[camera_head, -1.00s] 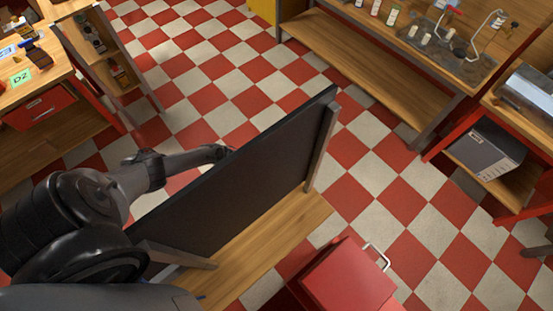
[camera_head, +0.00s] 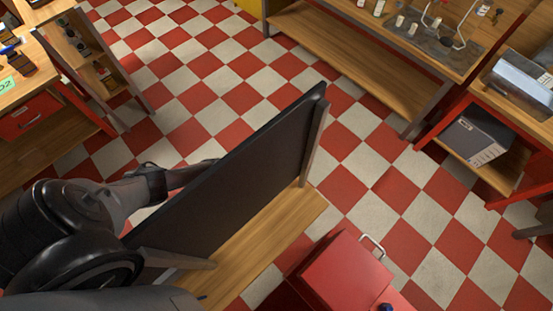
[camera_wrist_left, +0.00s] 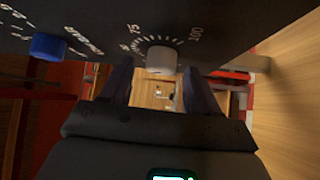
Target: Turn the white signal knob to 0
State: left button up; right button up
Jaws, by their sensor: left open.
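The white knob (camera_wrist_left: 161,59) sits on the black panel face, beside a printed scale with 75 and 100 readable; its exact setting is unclear. My left gripper (camera_wrist_left: 157,70) is open, with one finger on each side of the white knob. I cannot tell whether either finger touches it. In the head view only the back of the black panel (camera_head: 235,170) shows. My left arm (camera_head: 120,195) reaches behind it, so the knob and fingertips are hidden there. My right gripper is in neither view.
A blue knob (camera_wrist_left: 47,47) is on the same panel, left of the white one in the wrist view. The panel stands on a wooden board (camera_head: 265,245). A red cabinet (camera_head: 345,272) stands close on the right. Checkered floor (camera_head: 230,75) is open beyond the panel.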

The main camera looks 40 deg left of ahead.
pick_arm(q)
jog(key=c, duration=1)
jog(key=shift+c, duration=0.2)
jog(key=shift+r, duration=0.1)
jog(key=n+g+y+p, duration=0.1)
jog(key=n+g+p, duration=0.1)
jog(key=g, duration=0.1)
jog(key=r+n+g+y+p, duration=0.1)
jog(key=n+g+y+p, duration=0.1)
jog(key=n+g+p, duration=0.1)
jog(key=n+g+y+p, duration=0.1)
jog(key=n+g+p, duration=0.1)
jog(key=g+p, duration=0.1)
jog(key=shift+w+r+n+y, duration=0.15)
jog(key=shift+w+n+y, duration=0.15)
jog(key=shift+w+n, duration=0.1)
dwell(0.5)
